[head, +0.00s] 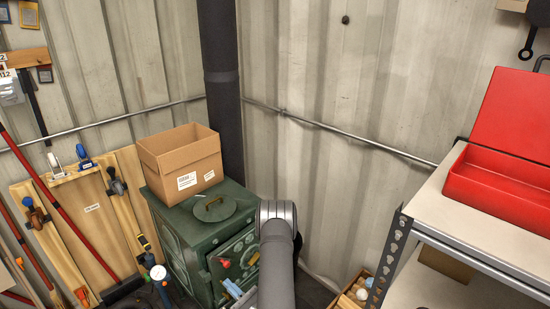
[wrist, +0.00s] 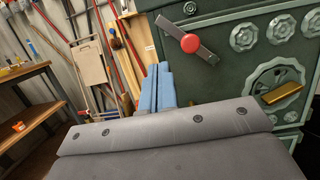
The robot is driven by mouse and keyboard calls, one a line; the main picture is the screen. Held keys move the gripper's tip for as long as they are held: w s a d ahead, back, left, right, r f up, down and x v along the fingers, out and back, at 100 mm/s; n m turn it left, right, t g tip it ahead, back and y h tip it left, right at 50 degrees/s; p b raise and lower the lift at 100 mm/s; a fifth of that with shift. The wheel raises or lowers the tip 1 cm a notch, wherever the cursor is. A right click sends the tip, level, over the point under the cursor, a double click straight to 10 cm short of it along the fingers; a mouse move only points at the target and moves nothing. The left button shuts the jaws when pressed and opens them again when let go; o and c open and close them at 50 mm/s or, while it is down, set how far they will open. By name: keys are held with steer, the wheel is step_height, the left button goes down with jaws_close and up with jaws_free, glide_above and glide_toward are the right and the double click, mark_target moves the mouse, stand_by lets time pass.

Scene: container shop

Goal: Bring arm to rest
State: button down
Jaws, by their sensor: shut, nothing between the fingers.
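My arm (head: 277,250) rises at the lower middle of the head view, in front of the green stove-like cabinet (head: 180,225). My gripper (wrist: 158,70) shows in the wrist view as two blue fingers side by side, shut with nothing between them. Part of it, light blue, also shows low in the head view (head: 234,289), left of the arm. The fingers are beside the cabinet front in the wrist view (wrist: 220,75); I cannot tell the exact gap. My grey wrist housing hides the lower part of that view.
An open cardboard box (head: 181,165) and a round lid (head: 215,207) sit on the cabinet. A red-handled lever (wrist: 190,43) sticks out from its front. A shelf (head: 485,215) with an open red toolbox (head: 495,180) stands right. Wooden boards (head: 95,215) and tools lean left.

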mark_target(214, 274)
steer(key=x, duration=0.5)
steer(key=w+f+x, duration=0.1)
steer(key=x, duration=0.1)
steer(key=shift+w+d, duration=0.15)
step_height(214, 274, down, 5)
steer(key=shift+d+f, duration=0.1)
steer(key=v, duration=0.4)
steer(key=shift+w+f, duration=0.1)
